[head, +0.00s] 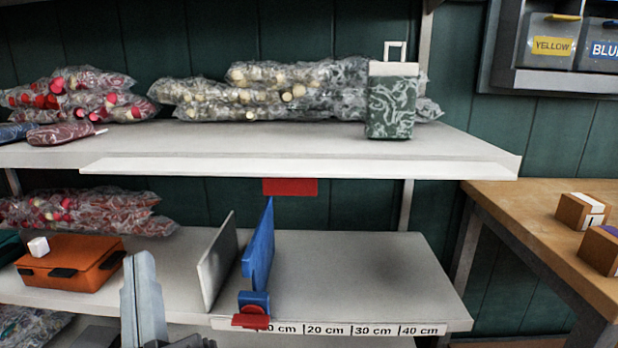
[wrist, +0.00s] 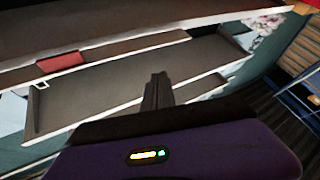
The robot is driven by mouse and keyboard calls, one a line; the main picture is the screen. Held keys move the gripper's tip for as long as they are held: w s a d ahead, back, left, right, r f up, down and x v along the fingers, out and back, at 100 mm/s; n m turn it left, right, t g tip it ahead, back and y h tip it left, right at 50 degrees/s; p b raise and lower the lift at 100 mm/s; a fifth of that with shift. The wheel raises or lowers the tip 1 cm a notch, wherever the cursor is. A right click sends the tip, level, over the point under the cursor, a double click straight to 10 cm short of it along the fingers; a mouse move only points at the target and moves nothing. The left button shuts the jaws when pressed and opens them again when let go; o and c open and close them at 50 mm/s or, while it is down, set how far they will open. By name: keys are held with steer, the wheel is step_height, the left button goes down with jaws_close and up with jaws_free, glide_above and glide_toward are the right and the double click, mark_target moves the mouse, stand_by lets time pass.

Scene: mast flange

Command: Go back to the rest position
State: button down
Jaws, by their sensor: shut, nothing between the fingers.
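My gripper (wrist: 158,78) shows in the wrist view as two dark fingers pressed together, with nothing between them. It points toward a grey shelf board, and I see no contact with it. In the head view a grey, upright part of my arm (head: 142,300) rises at the bottom left, in front of the lower shelf (head: 370,275). It stands between the orange case (head: 70,262) and the grey upright plate (head: 217,260).
A blue upright panel (head: 260,248) with a red-tipped blue foot stands by the centimetre scale (head: 330,328). The upper shelf (head: 300,150) holds bagged goods and a green patterned box (head: 391,102). A wooden table (head: 540,225) stands at right. The lower shelf's right part is bare.

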steer(key=s+d+f+g, duration=0.1)
steer(key=s+d+f, duration=0.3)
steer(key=d+f, duration=0.55)
steer(key=s+d+f+g, duration=0.1)
steer(key=s+d+f, duration=0.2)
steer(key=d+f, duration=0.6)
steer(key=s+d+f+m+g+h, duration=0.2)
steer(key=s+d+f+m+h, duration=0.3)
steer(key=s+d, duration=0.45)
steer(key=s+d+f+m+g+h, duration=0.2)
steer(key=s+d+f+m+h, duration=0.25)
steer(key=s+d+f, duration=0.4)
step_height(320, 180, up, 27)
steer(key=s+h+p, duration=0.1)
steer(key=s+p, duration=0.1)
steer(key=p, duration=2.3)
steer(key=shift+d+n+p, duration=0.35)
steer(key=shift+d+p, duration=0.05)
